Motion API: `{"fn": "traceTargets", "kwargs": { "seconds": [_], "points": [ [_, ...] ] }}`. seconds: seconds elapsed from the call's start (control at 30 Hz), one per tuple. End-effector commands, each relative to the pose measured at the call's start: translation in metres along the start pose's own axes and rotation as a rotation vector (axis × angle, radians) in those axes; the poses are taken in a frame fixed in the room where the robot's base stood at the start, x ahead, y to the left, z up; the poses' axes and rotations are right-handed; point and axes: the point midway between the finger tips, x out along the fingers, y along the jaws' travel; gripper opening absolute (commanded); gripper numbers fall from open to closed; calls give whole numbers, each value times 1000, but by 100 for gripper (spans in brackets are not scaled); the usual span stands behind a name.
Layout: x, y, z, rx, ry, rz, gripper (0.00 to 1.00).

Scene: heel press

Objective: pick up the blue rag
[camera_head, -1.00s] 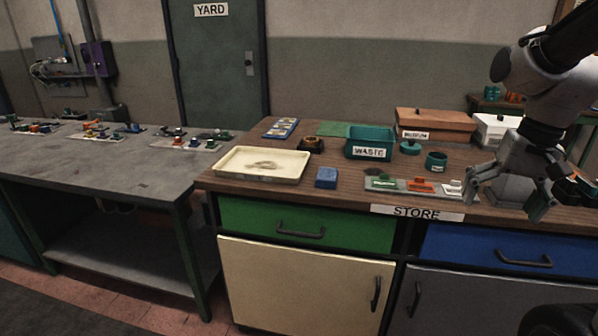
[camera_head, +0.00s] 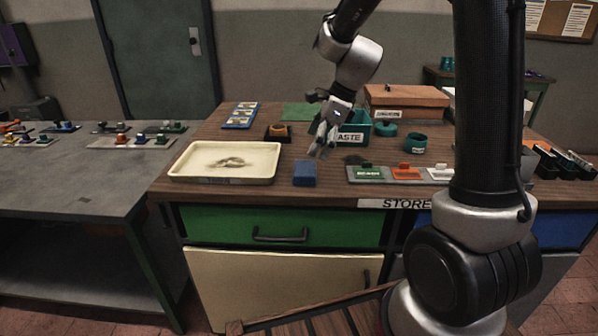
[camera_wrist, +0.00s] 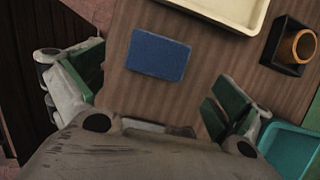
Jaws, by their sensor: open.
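The blue rag (camera_head: 305,173) is a small folded block on the wooden worktop, just right of the cream tray. It also shows in the wrist view (camera_wrist: 158,55), lying flat and ahead of the jaws. My gripper (camera_head: 322,145) is above and slightly behind the rag in the head view. In the wrist view its two green-padded fingers (camera_wrist: 155,98) are spread wide, one on each side, with nothing between them. The rag is apart from both fingers.
The cream tray (camera_head: 185,170) is left of the rag. A teal waste bin (camera_head: 383,129) and a dark holder with an orange ring (camera_head: 277,139) stand behind. A plate with coloured labelled blocks (camera_head: 384,181) lies to the right. A green drawer (camera_head: 235,226) is below.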

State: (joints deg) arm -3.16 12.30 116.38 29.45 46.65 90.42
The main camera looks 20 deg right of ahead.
Motion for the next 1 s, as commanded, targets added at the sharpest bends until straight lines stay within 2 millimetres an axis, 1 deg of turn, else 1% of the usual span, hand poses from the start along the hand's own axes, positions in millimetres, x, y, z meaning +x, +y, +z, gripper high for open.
{"fn": "traceTargets", "kwargs": {
  "seconds": [0.27,0.53,0.63,0.83,0.87,1.0],
  "points": [
    [30,1,0,23,2,4,100],
    [70,2,-2,21,2,5,100],
    [77,2,-2,22,2,2,100],
    [78,2,-2,21,1,1,100],
    [78,2,-2,21,1,1,98],
    [78,2,-2,21,1,1,73]
  ]
}}
